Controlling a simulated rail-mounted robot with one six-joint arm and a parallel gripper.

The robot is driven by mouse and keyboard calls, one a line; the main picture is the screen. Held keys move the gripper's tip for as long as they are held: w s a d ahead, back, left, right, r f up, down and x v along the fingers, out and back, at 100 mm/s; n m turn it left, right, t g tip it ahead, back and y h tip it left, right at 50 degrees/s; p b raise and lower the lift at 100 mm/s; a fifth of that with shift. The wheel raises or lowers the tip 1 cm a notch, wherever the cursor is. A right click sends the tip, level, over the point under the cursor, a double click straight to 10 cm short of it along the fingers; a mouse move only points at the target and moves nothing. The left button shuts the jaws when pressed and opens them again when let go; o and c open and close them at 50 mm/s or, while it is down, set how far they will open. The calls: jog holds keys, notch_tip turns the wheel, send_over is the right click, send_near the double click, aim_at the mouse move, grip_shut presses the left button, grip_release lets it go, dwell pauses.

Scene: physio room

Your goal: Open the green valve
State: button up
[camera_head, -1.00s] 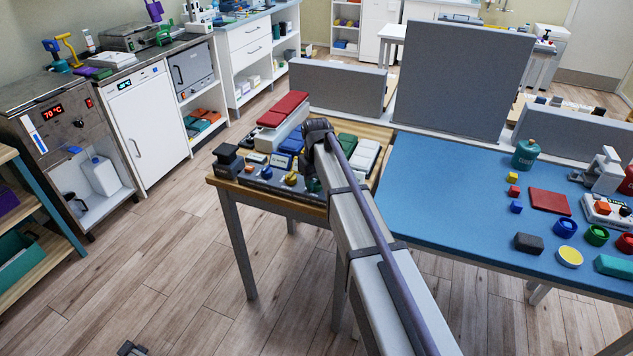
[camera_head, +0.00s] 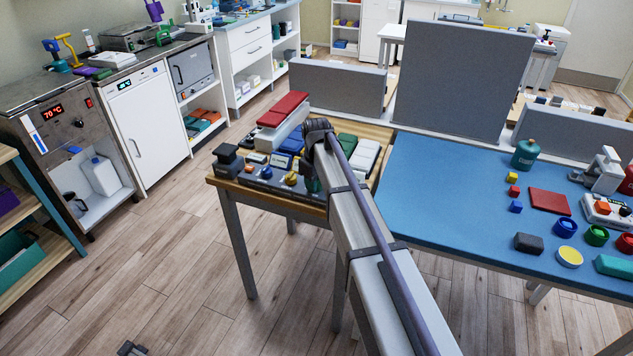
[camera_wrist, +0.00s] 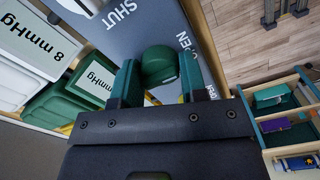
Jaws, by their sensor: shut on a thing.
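The green valve (camera_wrist: 160,62) is a rounded green knob on a dark grey panel (camera_wrist: 135,33) in the wrist view. My gripper (camera_wrist: 159,76) has its two teal fingers on either side of the knob and is shut on it. The words SHUT and OPEN are printed on the panel beside the knob. In the head view my arm covers most of the area around the valve, so the grip is hard to see there.
Green and white cases (camera_wrist: 85,85) labelled mmHg lie close to the left finger. The wooden table (camera_head: 228,188) also holds a red-topped block (camera_head: 283,110) and small colored valves. A blue-topped table (camera_head: 440,205) with several objects stands to the right. Open floor lies in front.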

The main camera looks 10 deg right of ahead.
jog(key=o, duration=0.9)
notch_tip(320, 180, up, 11)
jog(key=p, duration=1.1)
jog(key=shift+f, duration=0.1)
jog(key=s+m, duration=0.2)
jog(key=s, duration=0.7)
jog(key=s+m, duration=0.2)
jog(key=s, duration=0.7)
jog(key=s+m, duration=0.2)
jog(key=s, duration=0.7)
jog(key=shift+s+m, duration=0.2)
jog(key=shift+m, duration=0.2)
